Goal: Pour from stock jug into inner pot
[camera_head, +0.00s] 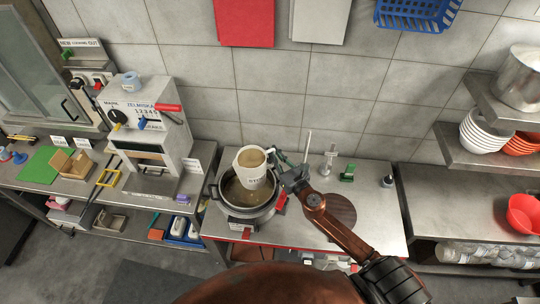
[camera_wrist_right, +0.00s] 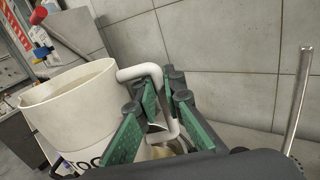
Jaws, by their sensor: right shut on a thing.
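The stock jug (camera_head: 254,168) is cream-white with dark lettering and holds a tan liquid. It is above the inner pot (camera_head: 231,200) of the soup warmer, nearly upright in the head view. The pot holds brownish liquid, and the jug hides part of its opening. My right gripper (camera_head: 281,164) is shut on the jug's handle, at the jug's right side. In the right wrist view the jug (camera_wrist_right: 75,110) is at the left, and the green-padded fingers (camera_wrist_right: 155,110) are around its white handle. My left gripper is not in view.
A round brown board (camera_head: 334,211) lies right of the warmer, under my right arm. A grey machine (camera_head: 150,125) stands to the left. A shelf with bowls (camera_head: 482,132) is at the right. A tiled wall is behind the counter.

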